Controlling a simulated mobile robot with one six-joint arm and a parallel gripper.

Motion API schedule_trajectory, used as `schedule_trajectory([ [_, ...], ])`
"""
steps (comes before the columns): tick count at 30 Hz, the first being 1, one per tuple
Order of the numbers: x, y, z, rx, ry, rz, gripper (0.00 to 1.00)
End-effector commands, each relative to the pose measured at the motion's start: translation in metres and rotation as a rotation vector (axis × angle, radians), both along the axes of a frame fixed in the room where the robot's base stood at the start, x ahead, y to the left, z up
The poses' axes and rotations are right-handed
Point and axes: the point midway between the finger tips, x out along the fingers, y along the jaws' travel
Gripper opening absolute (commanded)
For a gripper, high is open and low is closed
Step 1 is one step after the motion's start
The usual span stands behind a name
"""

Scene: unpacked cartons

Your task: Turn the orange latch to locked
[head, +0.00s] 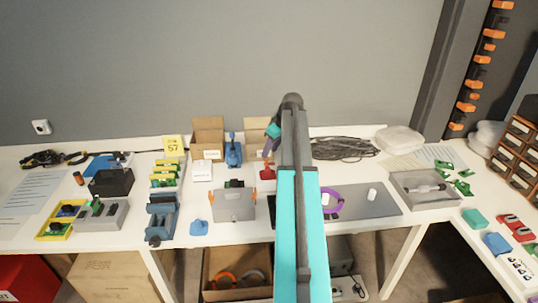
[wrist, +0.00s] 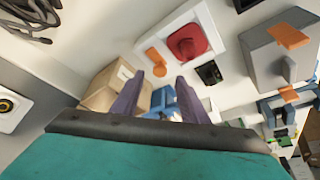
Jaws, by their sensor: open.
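A grey box (head: 233,206) stands on the white table left of my arm, with small orange latches at its sides, one on the left (head: 211,198) and one on the right (head: 253,197). In the wrist view the grey box (wrist: 268,62) is at the right, with orange pieces at its upper side (wrist: 289,36) and lower side (wrist: 288,94). I cannot tell the latch's locked position. My gripper (wrist: 160,76) is open; its two purple fingers are apart, to the left of the grey box and not touching it. In the head view my arm hides much of the gripper.
A pale plate with a red knob (wrist: 188,43) lies just beyond my fingers. A cardboard box (wrist: 106,86) and a blue device (wrist: 165,100) show near them. In the head view, a grey mat (head: 367,203) and grey tray (head: 425,204) lie right of my arm.

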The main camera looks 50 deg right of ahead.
Motion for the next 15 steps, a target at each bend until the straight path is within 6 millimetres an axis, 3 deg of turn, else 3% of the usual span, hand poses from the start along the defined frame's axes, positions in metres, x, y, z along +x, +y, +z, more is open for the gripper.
schedule_trajectory([
  [6,0.010,0.001,-0.024,0.001,0.001,0.000,0.40],
  [15,0.015,0.001,-0.037,0.000,0.000,0.000,0.40],
])
